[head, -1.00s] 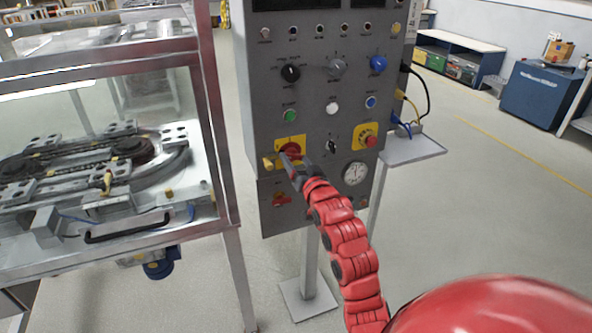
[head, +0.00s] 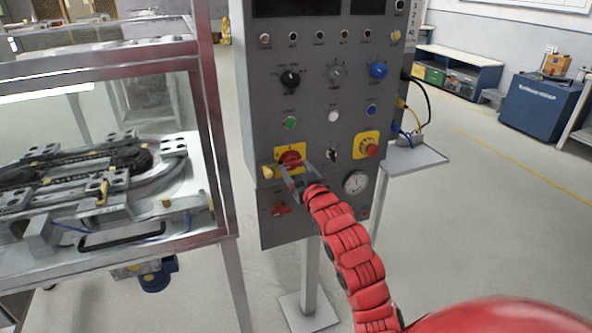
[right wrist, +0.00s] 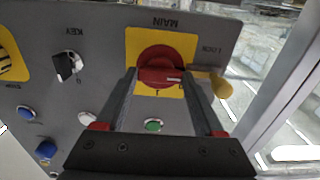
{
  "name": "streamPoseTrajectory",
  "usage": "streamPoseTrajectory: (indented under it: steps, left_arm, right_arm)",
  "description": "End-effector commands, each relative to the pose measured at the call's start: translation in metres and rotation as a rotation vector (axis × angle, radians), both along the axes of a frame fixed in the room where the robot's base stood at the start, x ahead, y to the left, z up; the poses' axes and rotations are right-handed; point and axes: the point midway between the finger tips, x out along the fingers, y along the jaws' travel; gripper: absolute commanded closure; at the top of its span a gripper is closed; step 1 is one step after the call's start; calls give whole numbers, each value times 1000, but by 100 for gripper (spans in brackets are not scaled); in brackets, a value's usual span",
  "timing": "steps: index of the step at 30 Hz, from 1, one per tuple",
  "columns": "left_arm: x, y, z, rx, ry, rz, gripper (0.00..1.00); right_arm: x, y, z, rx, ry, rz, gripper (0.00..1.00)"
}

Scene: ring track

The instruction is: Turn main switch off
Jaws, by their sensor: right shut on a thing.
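The main switch is a red rotary knob (head: 291,157) on a yellow plate, low on the left of the grey control panel. In the right wrist view the knob (right wrist: 158,62) sits under the upside-down word MAIN. My right gripper (head: 294,168) reaches it from the front and below. Its two fingers (right wrist: 159,75) lie on either side of the knob's grip and are shut on it. A small white mark shows on the knob, but its exact setting is hard to read. My left gripper is not in view.
A yellow piece (head: 267,172) sticks out left of the knob. A key switch (head: 332,154) and a red emergency button (head: 372,150) are to the right. A glazed ring-track frame (head: 206,120) stands close on the left. Floor is open at right.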

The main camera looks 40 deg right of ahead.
Motion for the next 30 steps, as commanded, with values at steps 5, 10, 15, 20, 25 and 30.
streamPoseTrajectory:
  steps: [5, 10, 15, 20, 25, 30]
  left_arm:
    - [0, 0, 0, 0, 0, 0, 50]
    - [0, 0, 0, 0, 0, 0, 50]
    - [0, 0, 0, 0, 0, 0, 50]
    - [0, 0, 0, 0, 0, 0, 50]
    - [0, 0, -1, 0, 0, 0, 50]
    - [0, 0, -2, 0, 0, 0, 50]
  right_arm:
    - [0, 0, -3, 0, 6, -1, 86]
    - [0, 0, -2, 1, 4, -1, 1]
    - [0, 0, -1, 0, 2, -1, 0]
    - [-4, 0, -1, -1, 1, -1, 0]
    - [-24, 4, -2, 0, 0, -2, 0]
    - [-60, 13, -1, -1, 1, -4, 0]
